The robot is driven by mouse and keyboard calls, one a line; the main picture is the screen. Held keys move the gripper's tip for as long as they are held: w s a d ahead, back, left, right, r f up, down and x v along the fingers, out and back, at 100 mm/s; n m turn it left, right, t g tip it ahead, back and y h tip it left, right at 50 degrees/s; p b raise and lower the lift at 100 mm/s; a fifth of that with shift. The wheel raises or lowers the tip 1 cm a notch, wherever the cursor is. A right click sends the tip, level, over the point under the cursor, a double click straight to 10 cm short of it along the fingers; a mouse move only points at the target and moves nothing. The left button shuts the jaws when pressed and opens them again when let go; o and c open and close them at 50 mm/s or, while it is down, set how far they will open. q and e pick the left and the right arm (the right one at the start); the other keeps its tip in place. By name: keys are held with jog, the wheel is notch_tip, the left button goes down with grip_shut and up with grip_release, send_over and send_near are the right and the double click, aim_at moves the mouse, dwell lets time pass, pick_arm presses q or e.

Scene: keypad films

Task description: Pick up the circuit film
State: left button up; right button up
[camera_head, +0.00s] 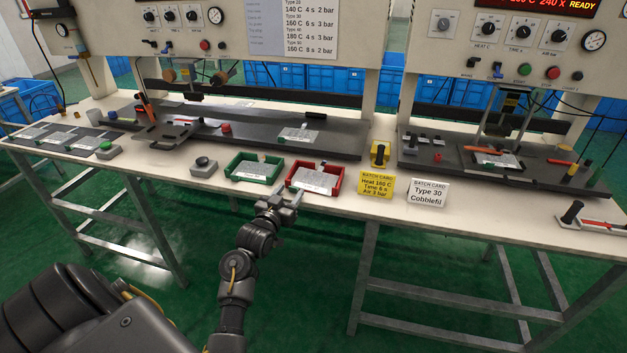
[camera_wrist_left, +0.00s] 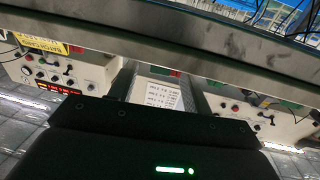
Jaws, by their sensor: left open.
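Grey printed films show in several places in the head view, and I cannot tell which is the circuit film. One lies in the green tray (camera_head: 233,168), one in the red tray (camera_head: 336,178). Another film (camera_head: 300,135) lies on the left press plate, and one (camera_head: 497,160) is under the right press. More films (camera_head: 60,139) lie at the table's left end. My left gripper (camera_head: 281,198) is open and empty at the table's front edge, just in front of the red tray and apart from the films. My right gripper is not in view.
Two presses with control panels stand on the white table (camera_head: 335,205). A yellow card (camera_head: 376,185) and a white card (camera_head: 428,193) stand right of the red tray. The wrist view shows a metal edge (camera_wrist_left: 190,42) close by.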

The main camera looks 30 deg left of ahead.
pick_arm(q)
jog(key=shift+w+a, duration=0.1)
jog(key=shift+w, duration=0.25)
grip_shut()
jog(key=shift+r, duration=0.15)
